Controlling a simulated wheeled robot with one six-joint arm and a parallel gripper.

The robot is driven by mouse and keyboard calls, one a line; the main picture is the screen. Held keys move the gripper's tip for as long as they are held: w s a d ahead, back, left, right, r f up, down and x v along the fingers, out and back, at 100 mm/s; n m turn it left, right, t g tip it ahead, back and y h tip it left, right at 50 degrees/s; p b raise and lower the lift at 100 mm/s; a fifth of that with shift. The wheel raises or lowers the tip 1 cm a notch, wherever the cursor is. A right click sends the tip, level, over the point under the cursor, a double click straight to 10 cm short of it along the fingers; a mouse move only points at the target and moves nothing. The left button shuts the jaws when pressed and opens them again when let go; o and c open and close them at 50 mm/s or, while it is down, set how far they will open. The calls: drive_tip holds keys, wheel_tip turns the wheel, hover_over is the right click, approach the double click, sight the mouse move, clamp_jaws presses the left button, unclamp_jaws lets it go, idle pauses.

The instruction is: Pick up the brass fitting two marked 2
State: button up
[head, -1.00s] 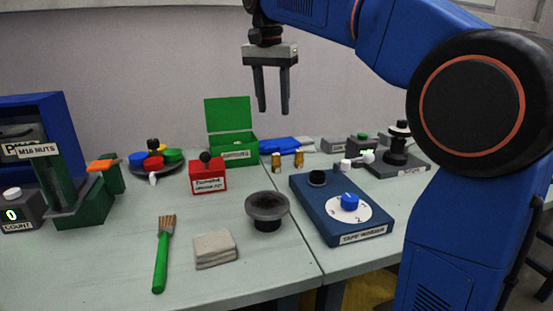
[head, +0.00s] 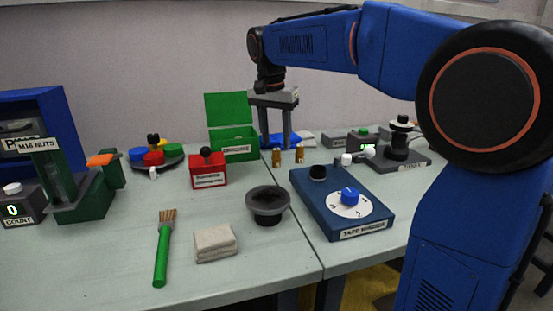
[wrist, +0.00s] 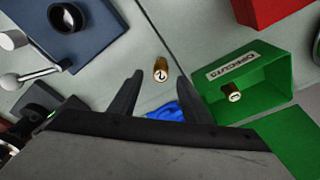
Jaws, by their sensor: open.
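A brass fitting marked 2 (wrist: 161,70) stands on the table, between my fingertips in the wrist view. My gripper (wrist: 158,78) is open and empty, with its fingers pointing down; it also shows in the head view (head: 277,146). Two brass fittings stand side by side in the head view, a left one (head: 276,158) and a right one (head: 299,154), their marks too small to read. The fingers are close behind or above them. A second marked fitting (wrist: 233,95) shows against the green box in the wrist view; I cannot tell whether it is inside.
The open green box (head: 233,145) stands left of my gripper. A blue cloth-like item (head: 281,140) lies behind the fittings.

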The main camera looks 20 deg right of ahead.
sight(276, 149)
drive_tip(key=shift+w+d+f, duration=0.1)
drive_tip(key=shift+w+f, duration=0.05)
drive_tip(key=shift+f, duration=1.1)
drive_tip(key=shift+w+d+f, duration=0.1)
drive_tip(key=shift+f, duration=1.15)
clamp_jaws()
